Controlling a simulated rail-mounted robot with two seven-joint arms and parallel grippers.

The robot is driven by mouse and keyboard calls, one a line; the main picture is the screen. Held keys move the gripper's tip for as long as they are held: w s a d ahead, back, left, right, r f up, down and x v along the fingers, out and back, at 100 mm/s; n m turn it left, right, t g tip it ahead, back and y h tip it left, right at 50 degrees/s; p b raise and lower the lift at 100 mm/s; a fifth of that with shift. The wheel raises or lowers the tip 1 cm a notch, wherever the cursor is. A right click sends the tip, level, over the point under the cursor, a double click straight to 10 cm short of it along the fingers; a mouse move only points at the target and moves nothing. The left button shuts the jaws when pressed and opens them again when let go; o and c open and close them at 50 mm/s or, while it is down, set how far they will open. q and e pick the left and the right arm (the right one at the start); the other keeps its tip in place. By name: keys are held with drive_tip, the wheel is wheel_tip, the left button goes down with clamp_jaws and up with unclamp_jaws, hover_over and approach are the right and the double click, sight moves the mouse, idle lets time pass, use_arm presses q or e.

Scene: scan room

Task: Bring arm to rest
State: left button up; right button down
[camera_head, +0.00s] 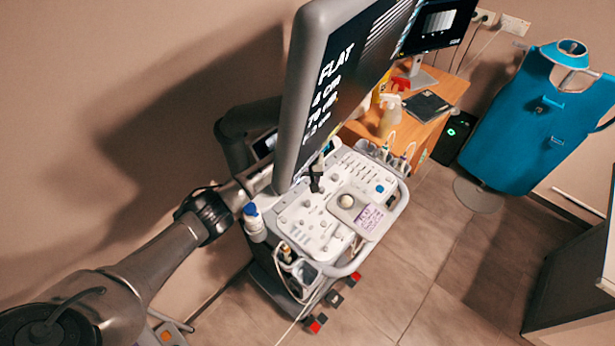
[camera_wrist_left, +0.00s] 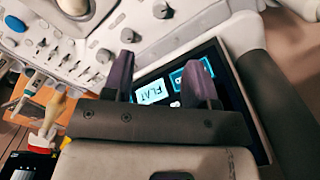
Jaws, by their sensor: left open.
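My left arm comes in from the lower left in the head view and reaches to the ultrasound machine. My left gripper (camera_head: 316,180) is over the back of the light control panel (camera_head: 325,215), just below the large monitor (camera_head: 310,85), and partly hidden by it. In the left wrist view my left gripper (camera_wrist_left: 160,75) has its two dark fingers apart with nothing held. I cannot tell whether the fingers touch the panel. My right gripper is not in view.
A wooden desk (camera_head: 449,92) with spray bottles (camera_head: 390,117) stands behind the machine. A blue apron (camera_head: 540,120) hangs on a stand at the right. A dark cabinet (camera_head: 570,285) is at the lower right. Floor (camera_head: 430,270) between is clear.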

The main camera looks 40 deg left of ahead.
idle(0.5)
use_arm(q)
drive_tip(key=s+d+f+m, duration=0.1)
drive_tip(key=s+d+f, duration=0.1)
drive_tip(key=s+d, duration=0.1)
drive_tip(key=s+d+f+m, duration=0.2)
drive_tip(key=s+d+f, duration=0.1)
drive_tip(key=s+d, duration=0.1)
drive_tip(key=s+d+f+m, duration=0.2)
drive_tip(key=s+d+f, duration=0.1)
drive_tip(key=s+d, duration=0.1)
drive_tip(key=shift+s+d+f+t, duration=0.1)
drive_tip(key=shift+d+f+t, duration=0.2)
drive_tip(key=shift+d, duration=0.15)
drive_tip(key=s+d+r+m+t+h, duration=0.1)
drive_tip(key=s+d+m, duration=0.15)
drive_tip(key=s, duration=0.65)
drive_tip(key=s+d+m+t, duration=0.15)
drive_tip(key=s+d, duration=0.25)
drive_tip(key=s, duration=0.5)
drive_tip(key=s+a+r+m, duration=0.1)
drive_tip(key=s+r, duration=0.6)
drive_tip(key=s, duration=0.3)
wheel_tip(320, 180, up, 17)
drive_tip(key=p, duration=1.7)
drive_tip(key=shift+w+y, duration=0.15)
drive_tip(key=shift+y, duration=0.25)
